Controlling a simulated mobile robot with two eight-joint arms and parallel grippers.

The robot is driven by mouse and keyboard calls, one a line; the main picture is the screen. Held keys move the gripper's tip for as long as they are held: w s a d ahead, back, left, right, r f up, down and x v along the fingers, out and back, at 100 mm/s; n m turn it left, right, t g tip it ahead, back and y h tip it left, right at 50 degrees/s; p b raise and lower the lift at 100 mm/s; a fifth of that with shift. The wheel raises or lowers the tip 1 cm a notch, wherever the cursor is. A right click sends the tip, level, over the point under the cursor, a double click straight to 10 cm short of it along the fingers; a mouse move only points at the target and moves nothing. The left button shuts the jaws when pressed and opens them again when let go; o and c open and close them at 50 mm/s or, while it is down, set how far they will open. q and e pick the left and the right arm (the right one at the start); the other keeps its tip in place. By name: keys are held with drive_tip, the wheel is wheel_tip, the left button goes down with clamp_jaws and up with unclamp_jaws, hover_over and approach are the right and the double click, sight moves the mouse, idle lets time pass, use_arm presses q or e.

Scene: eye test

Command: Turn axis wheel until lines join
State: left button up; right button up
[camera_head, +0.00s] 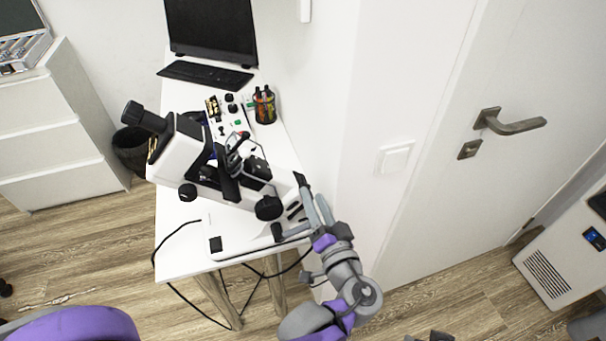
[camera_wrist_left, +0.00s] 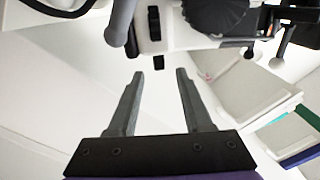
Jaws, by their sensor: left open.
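A white eye-test instrument with a black eyepiece (camera_head: 143,116) stands on a white table (camera_head: 180,245). A round black knob (camera_head: 268,207) is on its near side, and a smaller black knob (camera_head: 188,193) is farther left. I cannot tell which is the axis wheel. A dark ribbed wheel (camera_wrist_left: 222,14) shows at the top of the left wrist view, cut by the edge. My left gripper (camera_head: 313,200) is open and empty, right of the near knob. In the wrist view its fingertips (camera_wrist_left: 160,75) are apart, below the instrument. The lines are not visible.
A monitor (camera_head: 212,28), a keyboard (camera_head: 205,75) and a pen holder (camera_head: 264,106) stand at the back of the table. A wall and a door (camera_head: 470,210) are close on the right. A black cable (camera_head: 160,255) hangs off the table's left edge.

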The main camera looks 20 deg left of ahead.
sight(307, 184)
use_arm(q)
drive_tip(key=x, duration=0.7)
drive_tip(key=shift+w+a, duration=0.25)
drive_tip(key=shift+w, duration=0.05)
clamp_jaws()
